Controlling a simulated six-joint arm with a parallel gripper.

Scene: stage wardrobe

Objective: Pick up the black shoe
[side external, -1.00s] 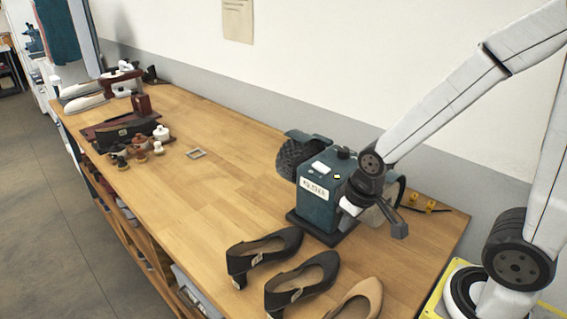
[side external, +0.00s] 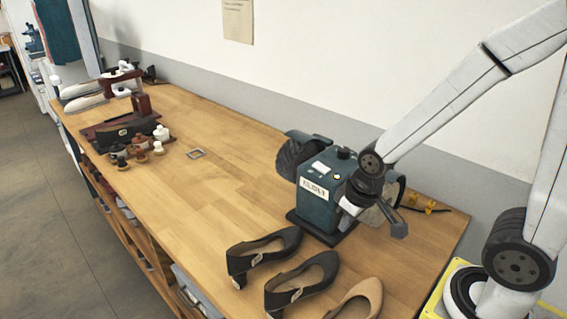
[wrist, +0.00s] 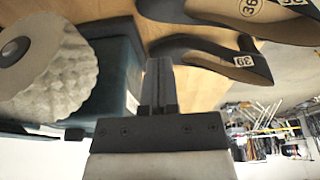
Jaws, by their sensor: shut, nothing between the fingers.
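Two black heeled shoes stand on the wooden workbench in the side view, a farther one (side external: 264,250) and a nearer one (side external: 302,283). Each has a pale label at its heel. In the wrist view one black shoe (wrist: 205,48) with a "39" label lies beyond my fingertips, and another black shoe (wrist: 165,10) shows at the top edge. My gripper (side external: 399,229) is shut and empty. It is in front of the teal machine, to the right of and above the shoes, touching neither. It also shows in the wrist view (wrist: 158,85).
The teal polishing machine (side external: 318,196) with round brushes stands close beside my gripper. A beige shoe (side external: 358,299) stands right of the black ones. Brushes, jars and a dark case (side external: 127,130) sit at the far left. The bench middle (side external: 195,190) is clear.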

